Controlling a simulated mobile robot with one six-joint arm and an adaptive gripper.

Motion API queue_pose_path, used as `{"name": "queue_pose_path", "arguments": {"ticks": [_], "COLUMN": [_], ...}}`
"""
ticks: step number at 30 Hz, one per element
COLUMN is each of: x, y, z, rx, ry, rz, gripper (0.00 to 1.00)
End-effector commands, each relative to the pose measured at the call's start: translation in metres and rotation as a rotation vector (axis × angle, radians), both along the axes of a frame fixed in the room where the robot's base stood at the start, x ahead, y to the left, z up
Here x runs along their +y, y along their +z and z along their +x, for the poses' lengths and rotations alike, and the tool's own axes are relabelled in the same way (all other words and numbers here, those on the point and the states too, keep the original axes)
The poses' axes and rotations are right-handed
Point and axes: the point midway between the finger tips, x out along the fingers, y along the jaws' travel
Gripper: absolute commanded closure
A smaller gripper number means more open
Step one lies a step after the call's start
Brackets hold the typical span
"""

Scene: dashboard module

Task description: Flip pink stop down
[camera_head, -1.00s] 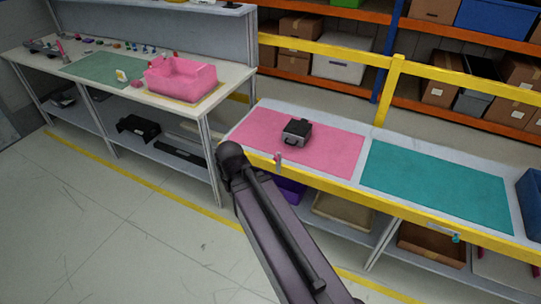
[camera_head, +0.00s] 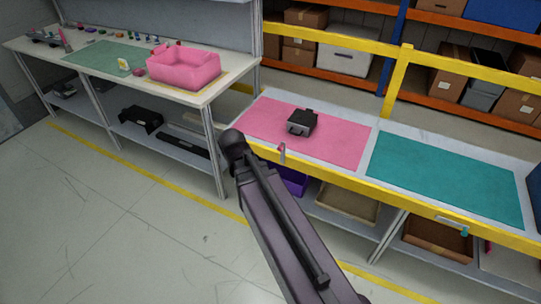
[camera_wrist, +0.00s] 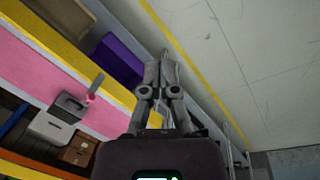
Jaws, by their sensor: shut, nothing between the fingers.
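The pink stop (camera_head: 282,152) is a small pink and grey lever on the yellow front rail of the bench, in front of the pink mat. It stands upright, its top above the rail edge. In the wrist view the pink stop (camera_wrist: 93,93) shows left of my fingers, clearly apart from them. My gripper (camera_wrist: 167,54) is shut and empty, with its two fingers together. In the head view my dark arm covers the front left of the bench, and the fingers cannot be made out there.
A black case (camera_head: 301,122) sits on the pink mat (camera_head: 345,145). A teal mat (camera_head: 445,180) lies to the right, with a small teal stop (camera_head: 464,231) hanging low on the rail below it. A pink bin (camera_head: 185,70) stands on the left table. A purple bin (camera_head: 290,181) is under the bench.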

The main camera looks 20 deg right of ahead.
Motion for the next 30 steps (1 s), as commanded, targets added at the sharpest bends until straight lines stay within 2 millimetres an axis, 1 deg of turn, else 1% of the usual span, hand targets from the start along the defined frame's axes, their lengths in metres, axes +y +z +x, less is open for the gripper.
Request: {"name": "queue_pose_path", "arguments": {"ticks": [1, 6, 12, 21, 30], "x": [-0.004, -0.023, -0.044, -0.068, -0.083], "y": [-0.018, -0.045, -0.07, -0.101, -0.123], "z": [0.01, 0.033, 0.061, 0.103, 0.146], "rx": [0.002, 0.01, 0.02, 0.033, 0.044], "ry": [0.006, 0.026, 0.047, 0.073, 0.093], "rz": [-0.035, -0.174, -0.341, -0.591, -0.841], "gripper": [1.0, 1.0, 1.0, 1.0, 1.0]}}
